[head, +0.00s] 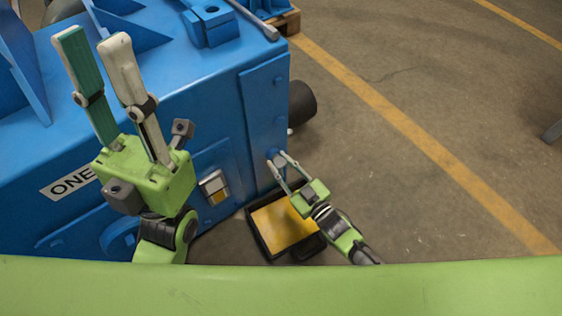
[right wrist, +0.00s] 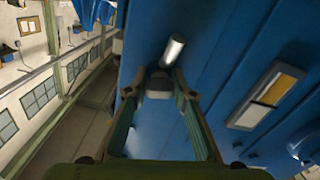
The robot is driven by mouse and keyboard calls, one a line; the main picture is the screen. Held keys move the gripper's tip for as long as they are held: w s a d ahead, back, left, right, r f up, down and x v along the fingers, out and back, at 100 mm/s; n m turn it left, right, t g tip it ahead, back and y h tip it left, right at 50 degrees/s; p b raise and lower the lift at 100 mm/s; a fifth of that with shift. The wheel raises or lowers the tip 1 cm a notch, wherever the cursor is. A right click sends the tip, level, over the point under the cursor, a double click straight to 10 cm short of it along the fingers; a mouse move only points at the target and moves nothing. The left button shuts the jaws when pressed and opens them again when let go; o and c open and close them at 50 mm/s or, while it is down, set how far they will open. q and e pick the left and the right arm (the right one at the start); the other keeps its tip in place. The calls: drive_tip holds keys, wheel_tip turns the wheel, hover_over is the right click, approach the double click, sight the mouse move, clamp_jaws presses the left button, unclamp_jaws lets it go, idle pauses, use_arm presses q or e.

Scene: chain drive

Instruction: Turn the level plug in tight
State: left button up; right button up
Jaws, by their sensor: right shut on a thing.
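The level plug (right wrist: 160,84) is a small grey piece at the blue housing's wall, between the fingertips of my right gripper in the right wrist view. My right gripper (head: 281,162) is shut on it, low at the housing's right end in the head view. The fingers (right wrist: 157,90) partly cover the plug, so how deep it sits cannot be told. My left gripper (head: 91,48) is raised in front of the housing with its fingers apart and empty.
The blue housing (head: 217,110) fills the left. A sight glass (head: 214,187) showing yellow is on its front, also in the right wrist view (right wrist: 266,95). A dark tray (head: 258,236) holding yellow fluid lies below my right gripper.

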drive_tip(key=shift+s+d+f+m, duration=0.1)
drive_tip(key=shift+s+f+m, duration=0.1)
drive_tip(key=shift+m, duration=1.1)
drive_tip(key=o, duration=1.1)
drive_tip(key=shift+o, duration=0.2)
drive_tip(key=shift+r, duration=0.1)
drive_tip(key=v, duration=1.2)
